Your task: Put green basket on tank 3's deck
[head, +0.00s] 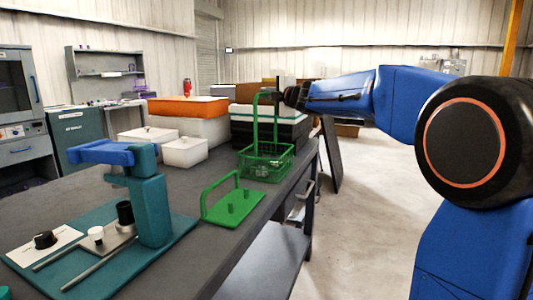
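The green basket (265,163) is a wire-mesh box with a tall upright handle, and small items seem to be inside it. It is upright at the right edge of the dark bench; I cannot tell if it rests there or hangs just above. My gripper (277,96) is at the top of the basket's handle, reaching in from the right. Its fingers are too small and dark to tell whether they are shut on the handle. No tank number is readable, so I cannot tell which thing is tank 3.
A teal device (151,208) stands at the left front. White boxes (185,152), an orange-topped bin (188,106) and a black-and-white stack (240,134) are behind. Floor at right is clear.

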